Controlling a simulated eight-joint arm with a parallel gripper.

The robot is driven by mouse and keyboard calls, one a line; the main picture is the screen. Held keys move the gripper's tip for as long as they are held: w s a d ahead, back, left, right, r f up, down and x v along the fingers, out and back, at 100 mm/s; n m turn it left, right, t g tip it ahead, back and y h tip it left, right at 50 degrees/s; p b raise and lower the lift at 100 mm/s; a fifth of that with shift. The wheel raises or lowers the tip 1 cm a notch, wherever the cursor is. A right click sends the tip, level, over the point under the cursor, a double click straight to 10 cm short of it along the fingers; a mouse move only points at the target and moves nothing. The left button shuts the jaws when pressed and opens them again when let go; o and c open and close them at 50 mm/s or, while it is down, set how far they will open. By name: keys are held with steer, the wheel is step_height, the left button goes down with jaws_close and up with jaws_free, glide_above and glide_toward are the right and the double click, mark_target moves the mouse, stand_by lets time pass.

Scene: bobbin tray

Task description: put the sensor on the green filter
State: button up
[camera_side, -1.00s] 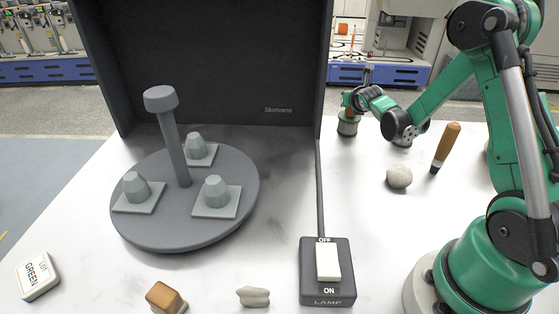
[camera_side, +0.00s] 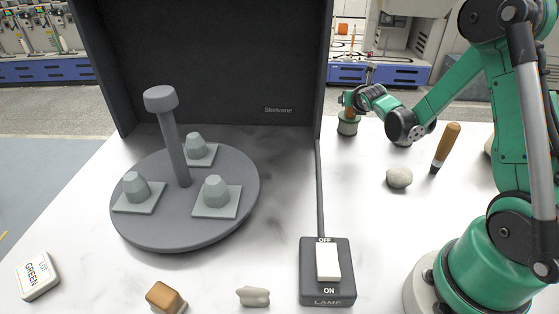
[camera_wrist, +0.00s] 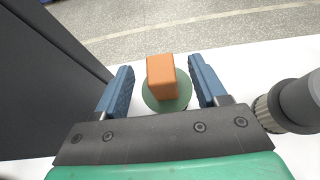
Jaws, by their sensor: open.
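A piece with an orange block top (camera_wrist: 161,77) on a round dark green base (camera_wrist: 166,100) stands upright at the back; I take it for the sensor (camera_side: 347,127). My gripper (camera_wrist: 160,66) is open, one blue finger on each side of the orange block, with gaps on both sides. In the side view my gripper (camera_side: 348,99) is at the top of this piece. Three blunt cones on square plates, at left (camera_side: 136,187), right (camera_side: 215,191) and back (camera_side: 196,145), sit on the round grey tray (camera_side: 185,231). All look grey-green; I cannot tell which is the green filter.
A post with a knob (camera_side: 161,99) rises from the tray inside a dark open booth (camera_side: 210,60). A lamp switch (camera_side: 327,264), a "LOT GREEN" tile (camera_side: 38,275), a brown block (camera_side: 165,298), stones (camera_side: 399,177) and a brown-handled tool (camera_side: 446,147) lie around the white table.

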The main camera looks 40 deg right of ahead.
steer(key=s+a+r+m+y, duration=0.2)
steer(key=s+a+m+y, duration=0.1)
steer(key=a+m, duration=0.5)
steer(key=s+a+r+m+g+y, duration=0.1)
steer(key=s+a+r+m+y, duration=0.1)
steer(key=s+a+m, duration=0.3)
steer(key=s+a+r+m+y, duration=0.2)
steer(key=s+a+m+y, duration=0.1)
steer(key=a+m, duration=0.9)
steer(key=shift+s+a+m+g+y, duration=0.25)
steer(key=shift+s+m+g+y, duration=0.15)
steer(key=shift+s+m, duration=0.45)
